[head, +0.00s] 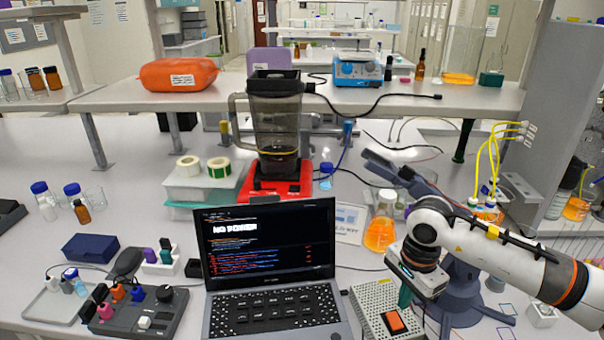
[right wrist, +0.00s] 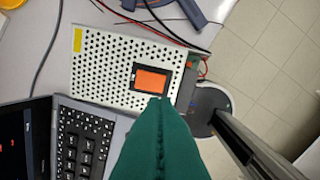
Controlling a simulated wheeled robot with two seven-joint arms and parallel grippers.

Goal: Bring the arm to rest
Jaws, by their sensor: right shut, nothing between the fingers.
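My right arm comes in from the right in the head view. Its gripper (head: 404,299) points down just above a perforated metal power box (head: 375,297) with an orange switch (head: 396,321). In the right wrist view the teal fingers (right wrist: 158,102) are shut together with nothing between them. My left gripper is not in view.
An open laptop (head: 268,250) reading "NO POWER" stands left of the box. An orange-filled flask (head: 381,230) and a dark blue stand (head: 462,290) are close to my right arm. A control box with knobs (head: 135,312) sits front left. Cables run nearby.

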